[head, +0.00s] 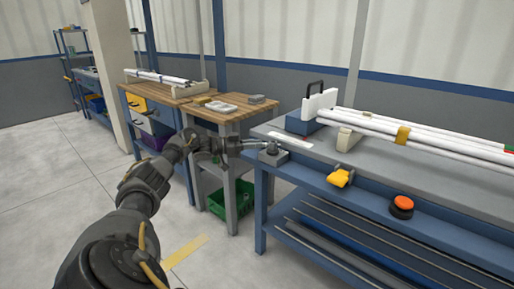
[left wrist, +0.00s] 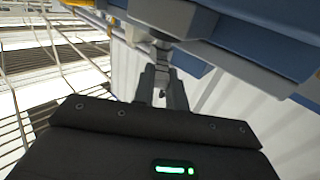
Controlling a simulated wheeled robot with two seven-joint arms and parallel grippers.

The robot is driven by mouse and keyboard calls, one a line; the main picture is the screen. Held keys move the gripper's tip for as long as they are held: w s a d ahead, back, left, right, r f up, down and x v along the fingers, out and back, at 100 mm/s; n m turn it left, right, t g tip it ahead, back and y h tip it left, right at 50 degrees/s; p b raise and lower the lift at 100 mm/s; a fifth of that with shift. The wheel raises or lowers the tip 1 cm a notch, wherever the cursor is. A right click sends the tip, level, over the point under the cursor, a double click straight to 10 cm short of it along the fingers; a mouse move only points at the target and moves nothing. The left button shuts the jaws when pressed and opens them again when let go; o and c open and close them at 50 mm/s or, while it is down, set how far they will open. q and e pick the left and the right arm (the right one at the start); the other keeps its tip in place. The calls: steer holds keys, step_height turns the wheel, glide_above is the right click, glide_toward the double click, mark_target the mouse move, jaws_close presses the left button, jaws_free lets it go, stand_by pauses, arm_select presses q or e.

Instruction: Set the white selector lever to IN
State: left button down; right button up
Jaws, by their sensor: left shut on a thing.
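A small selector unit (head: 272,157) with a round grey post sits at the near left corner of the blue-edged bench. Its pale lever (head: 256,144) sticks out to the left past the bench edge. My left gripper (head: 238,146) comes in from the left and is shut on the outer end of the lever. In the left wrist view the fingers (left wrist: 162,88) are close together beneath the pale unit; the lever is mostly hidden between them. I cannot read any IN mark. My right gripper is not in view.
A yellow part (head: 341,178) and a red button (head: 403,203) are on the front edge. A green crate (head: 232,199) sits under the wooden table. Floor at left is clear.

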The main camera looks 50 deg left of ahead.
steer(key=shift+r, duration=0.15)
arm_select(q)
steer(key=c, duration=1.4)
jaws_free()
steer(key=shift+w, duration=0.1)
steer(key=shift+c, duration=0.2)
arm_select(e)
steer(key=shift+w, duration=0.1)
arm_select(q)
steer(key=v, duration=1.1)
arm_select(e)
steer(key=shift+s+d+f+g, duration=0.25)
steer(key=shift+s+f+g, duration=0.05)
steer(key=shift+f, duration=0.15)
